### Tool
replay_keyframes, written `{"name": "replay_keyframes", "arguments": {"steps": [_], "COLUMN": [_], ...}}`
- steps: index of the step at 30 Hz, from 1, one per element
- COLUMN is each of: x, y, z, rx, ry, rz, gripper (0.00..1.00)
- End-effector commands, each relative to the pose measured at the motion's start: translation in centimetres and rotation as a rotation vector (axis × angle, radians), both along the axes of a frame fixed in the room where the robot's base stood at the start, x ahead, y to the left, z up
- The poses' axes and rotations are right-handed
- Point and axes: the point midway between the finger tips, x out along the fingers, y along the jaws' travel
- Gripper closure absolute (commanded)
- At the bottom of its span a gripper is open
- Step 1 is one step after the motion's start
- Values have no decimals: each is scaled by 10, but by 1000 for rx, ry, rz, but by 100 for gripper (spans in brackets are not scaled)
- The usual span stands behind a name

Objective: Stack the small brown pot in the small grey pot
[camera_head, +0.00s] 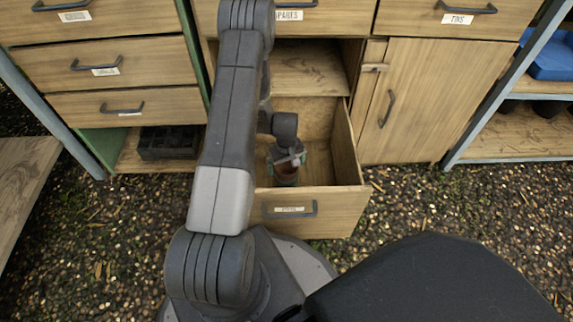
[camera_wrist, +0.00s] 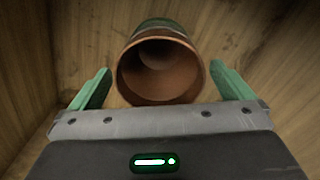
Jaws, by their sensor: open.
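In the head view the brown pot (camera_head: 287,170) is partly covered by my gripper. My gripper (camera_wrist: 160,88) is open, with one green finger on each side of the pot and gaps between. In the head view my gripper (camera_head: 290,158) reaches down into the drawer. I cannot make out the small grey pot for certain in either view.
Wooden drawer walls stand close around my gripper. A closed cupboard door (camera_head: 432,100) is to the right, closed drawers (camera_head: 122,66) to the left. A black tray (camera_head: 168,143) sits low at left. A blue crate (camera_head: 552,62) and dark pots (camera_head: 546,108) are on the right shelf.

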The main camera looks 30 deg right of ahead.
Motion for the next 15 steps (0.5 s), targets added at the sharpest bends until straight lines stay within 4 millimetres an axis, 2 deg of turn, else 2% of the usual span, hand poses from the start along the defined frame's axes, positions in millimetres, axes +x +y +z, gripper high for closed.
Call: {"name": "replay_keyframes", "arguments": {"steps": [12, 15], "x": [1, 1], "y": [-1, -1], "z": [90, 107], "rx": [-2, -1], "ry": [-3, -3], "rz": [0, 0], "gripper": [0, 0]}}
